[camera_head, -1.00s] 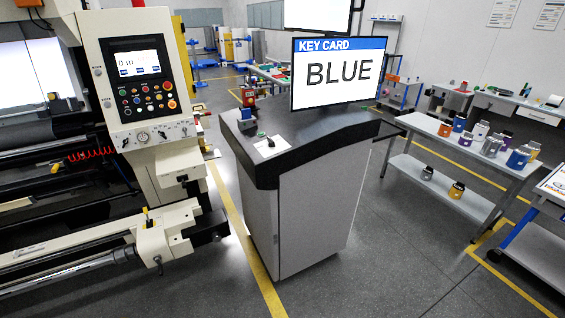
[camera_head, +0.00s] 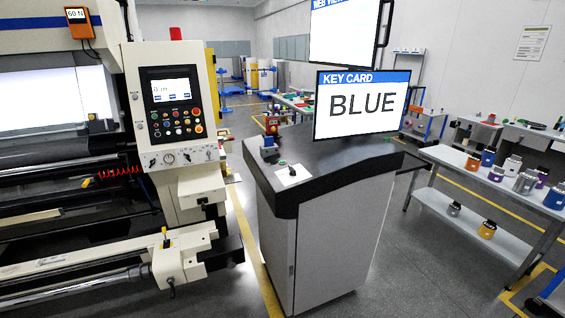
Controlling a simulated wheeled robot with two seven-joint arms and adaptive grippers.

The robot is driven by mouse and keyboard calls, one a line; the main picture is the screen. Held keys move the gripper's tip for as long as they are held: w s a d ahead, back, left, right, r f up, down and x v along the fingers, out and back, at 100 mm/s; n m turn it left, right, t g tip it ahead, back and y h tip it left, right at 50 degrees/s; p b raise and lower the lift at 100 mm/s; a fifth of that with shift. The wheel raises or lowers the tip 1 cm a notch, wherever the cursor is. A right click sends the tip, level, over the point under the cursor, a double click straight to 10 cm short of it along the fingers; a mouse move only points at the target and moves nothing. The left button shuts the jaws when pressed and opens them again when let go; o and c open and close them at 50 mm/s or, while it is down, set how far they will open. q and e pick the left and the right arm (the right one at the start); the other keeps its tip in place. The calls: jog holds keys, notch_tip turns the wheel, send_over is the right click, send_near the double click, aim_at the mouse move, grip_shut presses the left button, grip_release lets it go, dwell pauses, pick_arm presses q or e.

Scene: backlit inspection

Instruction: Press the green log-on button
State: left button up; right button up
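A grey console with a dark top (camera_head: 335,165) stands in the middle. On its left end lies a white plate (camera_head: 291,178) with a small dark button-like piece (camera_head: 292,171) that looks greenish; it is too small to be sure. A blue-topped device (camera_head: 268,144) stands just behind the plate. A monitor (camera_head: 362,104) on the console reads "KEY CARD BLUE". Neither of my grippers is in view.
A large machine with a control panel (camera_head: 172,105) stands close on the left, with several coloured buttons. A shelf table (camera_head: 450,160) with several coloured containers (camera_head: 488,157) is on the right. Grey floor (camera_head: 400,265) is clear between console and table.

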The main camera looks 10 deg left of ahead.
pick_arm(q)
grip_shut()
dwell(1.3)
